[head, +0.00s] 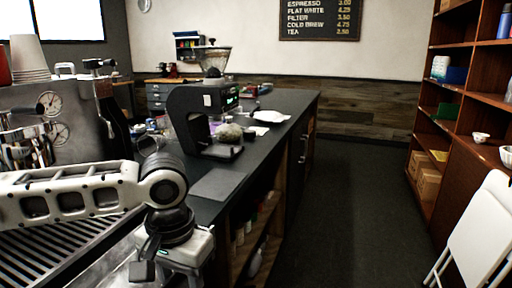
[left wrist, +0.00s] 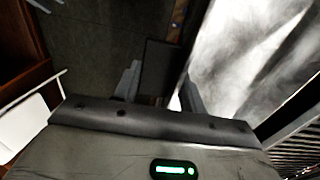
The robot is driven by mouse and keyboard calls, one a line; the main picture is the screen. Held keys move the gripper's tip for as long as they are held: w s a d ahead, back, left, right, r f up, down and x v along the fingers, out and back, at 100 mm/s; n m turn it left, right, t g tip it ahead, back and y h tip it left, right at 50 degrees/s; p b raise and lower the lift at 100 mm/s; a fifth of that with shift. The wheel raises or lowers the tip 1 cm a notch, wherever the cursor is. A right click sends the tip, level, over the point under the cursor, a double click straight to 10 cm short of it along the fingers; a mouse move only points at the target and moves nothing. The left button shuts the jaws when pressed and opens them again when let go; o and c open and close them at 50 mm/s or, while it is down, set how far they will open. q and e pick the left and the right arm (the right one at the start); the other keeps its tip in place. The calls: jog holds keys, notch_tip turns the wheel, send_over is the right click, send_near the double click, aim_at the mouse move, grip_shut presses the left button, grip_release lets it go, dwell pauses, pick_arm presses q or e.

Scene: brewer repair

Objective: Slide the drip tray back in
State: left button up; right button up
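The drip tray, with dark parallel slats (head: 62,245), lies at the lower left in the head view, in front of the espresso machine (head: 70,120). Its slats also show at the right edge of the left wrist view (left wrist: 300,150). A bright brushed-metal surface (left wrist: 245,50) lies beside them. My left gripper (head: 168,272) is at the tray's right end and points down. In the left wrist view its two fingers (left wrist: 160,90) stand apart. A dark flat piece shows between them; I cannot tell what it is or whether they touch it. My right gripper is out of view.
A black grinder (head: 205,110) stands on the dark counter (head: 285,105) behind my left gripper. A grey mat (head: 220,184) lies in front of it. Open shelves are below the counter. The floor (head: 345,200) is clear up to a white folding chair (head: 480,230) and a wooden shelf.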

pick_arm(q)
jog(key=shift+c, duration=0.9)
jog(key=shift+w+a+r+p, duration=0.1)
jog(key=shift+a+p, duration=0.15)
jog(key=shift+p, duration=0.05)
jog(key=shift+w+a+p, duration=0.25)
jog(key=shift+a+p, duration=0.3)
jog(key=shift+a, duration=0.15)
jog(key=shift+w+a+p, duration=0.25)
jog(key=shift+a+p, duration=0.3)
jog(key=shift+a, duration=0.15)
jog(key=shift+w+a, duration=0.15)
jog(key=shift+a, duration=0.35)
jog(key=shift+p, duration=0.3)
jog(key=shift+w+a+p, duration=0.15)
jog(key=shift+a+p, duration=0.25)
jog(key=shift+a, duration=0.05)
jog(key=shift+w+a+p, duration=0.25)
jog(key=shift+a+p, duration=0.25)
jog(key=shift+a, duration=0.2)
jog(key=shift+w+a+p, duration=0.25)
jog(key=shift+a+p, duration=0.25)
jog(key=shift+a, duration=0.2)
jog(key=shift+w+a, duration=0.1)
jog(key=shift+a, duration=0.2)
